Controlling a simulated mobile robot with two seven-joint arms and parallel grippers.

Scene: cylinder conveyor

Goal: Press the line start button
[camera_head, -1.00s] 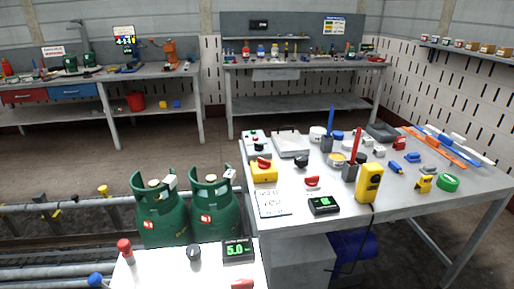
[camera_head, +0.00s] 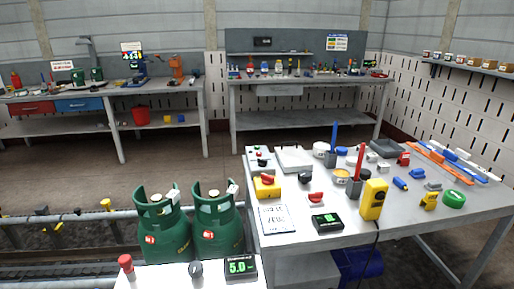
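I cannot tell for sure which control is the line start button. A small grey box with small buttons (camera_head: 259,158) sits at the far left corner of the worktable (camera_head: 330,238); its labels are too small to read. A yellow box with a red top (camera_head: 267,187) is on the worktable's left side. Neither of my grippers is in view.
Two green gas cylinders (camera_head: 163,230) (camera_head: 217,225) stand by the conveyor rails (camera_head: 75,217), left of the worktable. A yellow handheld device (camera_head: 374,199), a black display (camera_head: 327,222) and pen holders crowd the worktable. Benches line the back wall, with open floor before them.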

